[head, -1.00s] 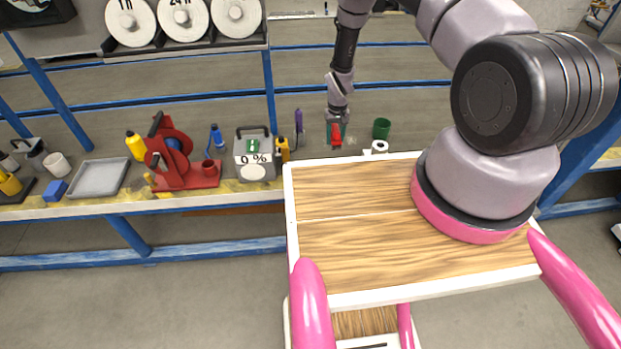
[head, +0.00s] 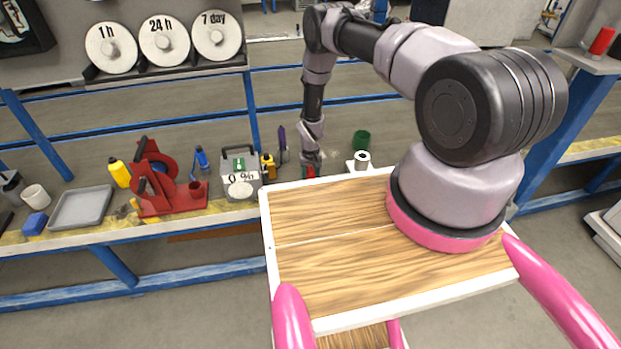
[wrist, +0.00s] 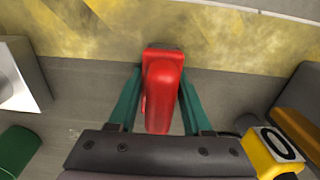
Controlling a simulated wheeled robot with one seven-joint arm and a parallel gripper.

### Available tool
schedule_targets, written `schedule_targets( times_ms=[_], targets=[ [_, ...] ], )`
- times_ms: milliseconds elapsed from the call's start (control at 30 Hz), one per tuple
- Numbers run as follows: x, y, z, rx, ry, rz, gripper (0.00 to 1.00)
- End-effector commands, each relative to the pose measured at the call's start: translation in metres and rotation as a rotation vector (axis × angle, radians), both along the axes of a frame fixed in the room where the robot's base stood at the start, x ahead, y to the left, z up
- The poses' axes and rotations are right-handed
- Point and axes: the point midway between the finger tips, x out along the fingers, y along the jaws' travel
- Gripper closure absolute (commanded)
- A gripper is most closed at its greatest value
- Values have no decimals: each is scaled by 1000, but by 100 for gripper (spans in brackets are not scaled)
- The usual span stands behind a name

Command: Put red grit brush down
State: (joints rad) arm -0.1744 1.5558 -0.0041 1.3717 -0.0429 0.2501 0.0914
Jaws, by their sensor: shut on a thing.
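The red grit brush (wrist: 163,92) is upright in the wrist view, between the two green fingers of my gripper (wrist: 159,80). The fingers are closed on its sides. In the head view my gripper (head: 310,166) points down over the workbench (head: 118,226) near its front edge, and a little of the red brush (head: 309,172) shows below it. The wooden top in front hides the lower end of the brush there. In the wrist view the brush is over grey bench surface and reaches towards the worn yellow edge strip. I cannot tell whether it touches the bench.
A yellow tool (wrist: 272,152) is close on the right in the wrist view; a green cup (wrist: 16,150) is on the left. The head view shows a white roll (head: 363,159), a purple tool (head: 282,145), a grey battery box (head: 240,172) and a red stand (head: 168,185).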

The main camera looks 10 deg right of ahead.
Motion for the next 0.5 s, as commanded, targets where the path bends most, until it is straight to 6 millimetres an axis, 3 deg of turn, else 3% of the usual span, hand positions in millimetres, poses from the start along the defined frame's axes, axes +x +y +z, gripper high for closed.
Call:
schedule_targets(
  times_ms=[467, 500],
  targets=[
    [0, 0, -8, 0, -1, 0, 100],
    [0, 0, -8, 0, -1, 0, 43]
  ],
)
